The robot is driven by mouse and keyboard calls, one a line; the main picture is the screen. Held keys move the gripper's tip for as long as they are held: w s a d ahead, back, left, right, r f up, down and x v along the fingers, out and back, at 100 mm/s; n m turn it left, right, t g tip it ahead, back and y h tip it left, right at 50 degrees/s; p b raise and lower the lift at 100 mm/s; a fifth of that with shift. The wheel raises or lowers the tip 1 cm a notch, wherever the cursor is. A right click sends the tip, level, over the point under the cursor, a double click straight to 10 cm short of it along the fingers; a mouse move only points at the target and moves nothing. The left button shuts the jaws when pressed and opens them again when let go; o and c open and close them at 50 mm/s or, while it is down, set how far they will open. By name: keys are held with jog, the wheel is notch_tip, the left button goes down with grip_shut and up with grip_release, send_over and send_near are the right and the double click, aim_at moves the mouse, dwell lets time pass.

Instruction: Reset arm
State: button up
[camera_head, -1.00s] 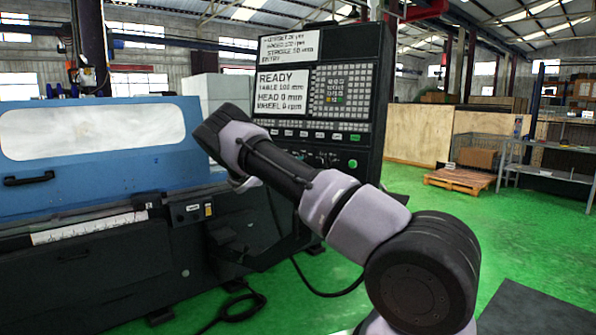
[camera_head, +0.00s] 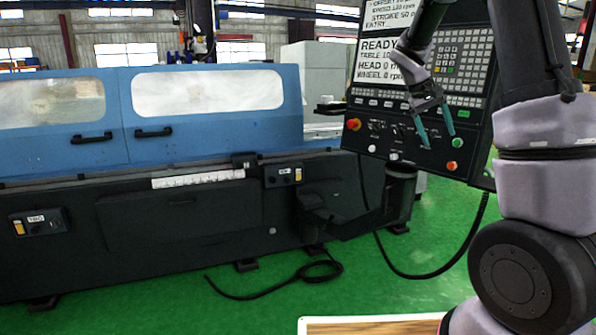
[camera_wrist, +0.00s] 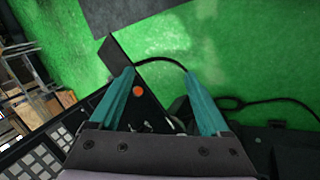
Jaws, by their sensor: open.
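My gripper (camera_head: 436,128) is open and empty, with two teal fingers spread apart and pointing downward. In the head view it shows in front of the control panel (camera_head: 474,48) of the grinder, over its lower button area. I cannot tell whether it touches the panel. In the wrist view the two fingers (camera_wrist: 165,98) frame an orange button (camera_wrist: 138,91) and part of the panel, with the green floor beyond. My arm rises at the right of the head view and hides part of the panel's right side.
The blue grinder cover (camera_head: 203,105) with two windows and dark handles stands left. A red emergency button (camera_head: 353,124) is on the panel's left. A black cable (camera_head: 426,276) loops below the panel. Green floor (camera_head: 170,318) is open in front.

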jog(key=s+a+r+m+t+y, duration=0.1)
jog(key=s+a+r+t+y, duration=0.1)
jog(key=s+a, duration=0.3)
jog(key=s+a+r+m+t+y, duration=0.1)
jog(key=s+a+r+t+y, duration=0.1)
jog(key=s, duration=1)
jog(key=s+a+r+m+t+y, duration=0.1)
jog(key=s+a+r+t+y, duration=0.1)
jog(key=s+a+r, duration=0.3)
jog(key=s+a+y, duration=0.1)
jog(key=s+a, duration=0.1)
jog(key=s, duration=0.2)
jog(key=shift+s+a+r+t+y, duration=0.15)
jog(key=shift+a+r+t+y, duration=0.15)
jog(key=shift+t+y, duration=0.1)
